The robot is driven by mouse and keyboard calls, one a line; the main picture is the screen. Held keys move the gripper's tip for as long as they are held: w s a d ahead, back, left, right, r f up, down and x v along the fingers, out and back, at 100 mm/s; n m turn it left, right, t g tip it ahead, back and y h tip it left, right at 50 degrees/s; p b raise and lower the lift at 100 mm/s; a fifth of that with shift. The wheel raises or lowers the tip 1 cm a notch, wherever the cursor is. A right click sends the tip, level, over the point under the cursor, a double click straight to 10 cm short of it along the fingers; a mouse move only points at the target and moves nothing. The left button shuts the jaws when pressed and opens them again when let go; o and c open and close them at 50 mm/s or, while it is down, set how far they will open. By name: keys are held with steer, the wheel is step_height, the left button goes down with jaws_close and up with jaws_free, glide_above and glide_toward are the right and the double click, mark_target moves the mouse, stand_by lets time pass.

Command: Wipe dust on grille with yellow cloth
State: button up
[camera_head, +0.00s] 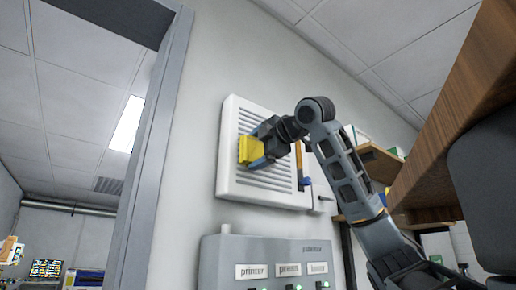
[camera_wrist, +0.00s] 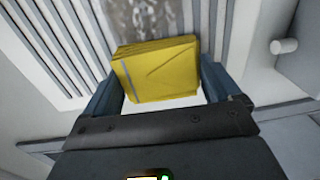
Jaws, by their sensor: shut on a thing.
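The white grille (camera_head: 282,187) is mounted on the wall, with slanted slats; its slats also show in the wrist view (camera_wrist: 62,40). A grey, mottled dust patch (camera_wrist: 146,16) covers slats at the top middle of the wrist view, just beyond the cloth. The yellow cloth (camera_head: 250,150) is a folded block in front of the grille. My gripper (camera_head: 262,155) is shut on it, with blue fingers on both sides of the cloth in the wrist view (camera_wrist: 165,88). I cannot tell whether the cloth touches the slats. The cloth and gripper hide part of the grille.
A grey control box (camera_head: 265,250) with labelled switches is on the wall below the grille. A door frame (camera_head: 152,150) stands to the left. Shelves with items (camera_head: 378,165) and a wooden board (camera_head: 450,115) are at the right. A white knob (camera_wrist: 284,46) is right of the gripper.

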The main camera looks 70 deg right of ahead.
steer(key=shift+w+d, duration=0.25)
steer(key=shift+w, duration=0.15)
steer(key=shift+s+d, duration=0.45)
steer(key=shift+d, duration=0.15)
steer(key=shift+s+d, duration=0.4)
steer(key=shift+d, duration=0.2)
steer(key=shift+d, duration=0.1)
steer(key=shift+s+d+p, duration=0.35)
steer(key=shift+d+p, duration=0.1)
steer(key=shift+d, duration=0.2)
steer(key=shift+s+d+p, duration=0.3)
steer(key=shift+d+p, duration=0.1)
steer(key=shift+d, duration=0.25)
steer(key=d, duration=0.1)
steer(key=s+d+p, duration=0.1)
steer(key=shift+s+d, duration=0.2)
steer(key=shift+d, duration=0.15)
